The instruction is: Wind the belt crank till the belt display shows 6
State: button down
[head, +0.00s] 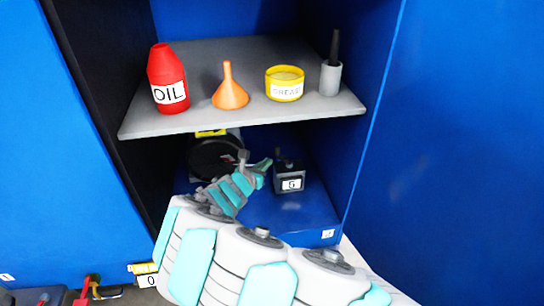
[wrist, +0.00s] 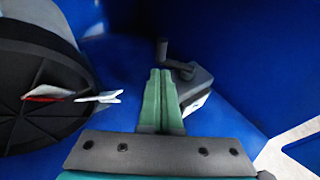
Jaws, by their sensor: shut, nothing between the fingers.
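A small dark box (head: 289,181) stands on the floor of the blue cabinet, with a white display (head: 291,185) on its front. The digit is small; it looks like 5 or 6, and I cannot tell which. A dark crank (head: 284,160) sits on top of the box. In the wrist view the crank's upright knob (wrist: 162,50) rises just beyond my fingertips, and the box (wrist: 197,88) is partly hidden behind them. My gripper (head: 265,166) is shut and empty, just left of the box. Its teal fingers (wrist: 161,72) are together. Whether they touch the crank is unclear.
A grey shelf (head: 235,122) overhead holds an oil bottle (head: 167,78), funnel (head: 229,92), grease tin (head: 285,83) and grey cup (head: 330,78). Cabinet walls close both sides.

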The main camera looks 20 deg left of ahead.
aim_at(276, 147)
jog(key=shift+w+d, duration=0.2)
jog(key=shift+w, duration=2.05)
jog(key=shift+w+a+m+g+h+p, duration=0.15)
jog(key=shift+w+m+g+h+p, duration=0.15)
jog(key=shift+m+h+p, duration=0.8)
jog(key=shift+w+a+p, duration=0.1)
jog(key=shift+w+p, duration=0.05)
jog(key=shift+p, duration=0.65)
jog(key=shift+w+f+m+g+h+p, duration=0.1)
jog(key=shift+w+m+g+h+p, duration=0.25)
jog(key=shift+m+h, duration=0.4)
jog(key=shift+w+f+m+g+h+p, duration=0.1)
jog(key=shift+w+m+g+h+p, duration=0.25)
jog(key=shift+h, duration=0.6)
jog(key=shift+w+d+b, duration=0.2)
jog(key=shift+w+b, duration=0.4)
jog(key=shift+w, duration=0.5)
jog(key=shift+w+d+r+b, duration=0.1)
jog(key=shift+w+d+b, duration=0.25)
jog(key=shift+w, duration=0.3)
